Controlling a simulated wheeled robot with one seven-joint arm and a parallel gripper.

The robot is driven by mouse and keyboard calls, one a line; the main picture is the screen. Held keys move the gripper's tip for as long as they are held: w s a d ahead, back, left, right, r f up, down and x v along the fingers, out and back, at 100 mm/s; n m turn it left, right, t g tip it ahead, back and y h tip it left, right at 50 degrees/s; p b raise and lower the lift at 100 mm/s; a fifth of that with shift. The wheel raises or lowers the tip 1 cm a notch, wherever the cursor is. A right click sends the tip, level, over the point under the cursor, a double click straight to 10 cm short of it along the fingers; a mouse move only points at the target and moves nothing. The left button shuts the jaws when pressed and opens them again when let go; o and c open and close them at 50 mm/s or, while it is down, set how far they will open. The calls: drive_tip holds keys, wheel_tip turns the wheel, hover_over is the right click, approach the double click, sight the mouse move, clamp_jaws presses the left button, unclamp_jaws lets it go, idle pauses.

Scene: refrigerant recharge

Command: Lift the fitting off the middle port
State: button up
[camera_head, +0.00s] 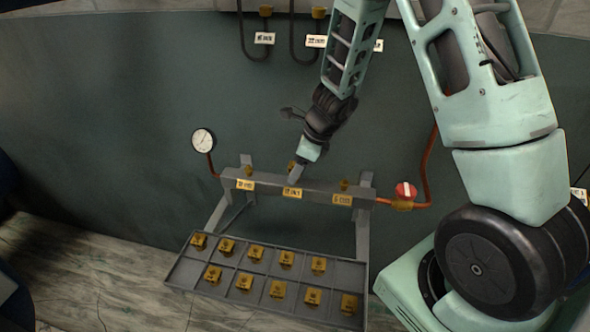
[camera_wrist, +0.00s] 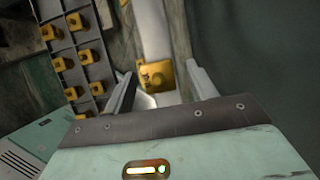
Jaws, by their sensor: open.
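The grey manifold bar (camera_head: 320,195) stands on a frame with three ports, each above a yellow label. The middle port's yellow label (camera_head: 292,192) shows just below my gripper (camera_head: 297,172). A bit of brass at the middle port, likely the fitting (camera_head: 291,165), shows beside the fingers and is mostly hidden. In the wrist view my gripper (camera_wrist: 162,92) is open, its two fingers apart. A yellow label (camera_wrist: 157,75) shows between and beyond them. I cannot tell whether the fingers touch the fitting. Brass pieces show at the left port (camera_head: 248,170) and right port (camera_head: 344,184).
A grey divided tray (camera_head: 262,295) with several brass pieces lies below the bar. A round gauge (camera_head: 203,140) stands at the left. A red-handled valve (camera_head: 405,191) and copper pipe (camera_head: 427,160) are at the right. Dark hoses (camera_head: 292,40) hang above on the wall.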

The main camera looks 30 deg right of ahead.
drive_tip(key=c, duration=1.1)
